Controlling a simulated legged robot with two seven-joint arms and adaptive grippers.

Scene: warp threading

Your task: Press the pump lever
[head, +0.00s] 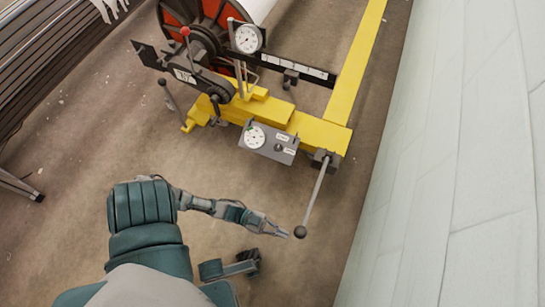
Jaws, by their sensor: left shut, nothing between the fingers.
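The pump lever (315,192) is a long thin grey rod ending in a black ball knob (299,232). It runs from a dark pivot block (326,160) at the end of the yellow frame down towards the bottom of the head view. My left gripper (284,232) is shut and empty. Its tip is just left of the knob, very close to it; I cannot tell whether they touch. My right gripper is not identifiable in the view.
The yellow frame (320,131) carries a grey gauge box (268,142), a round dial (247,39) and a smaller lever with a red knob (185,31). A pale wall (460,160) is on the right. The brown floor (80,150) is mostly clear.

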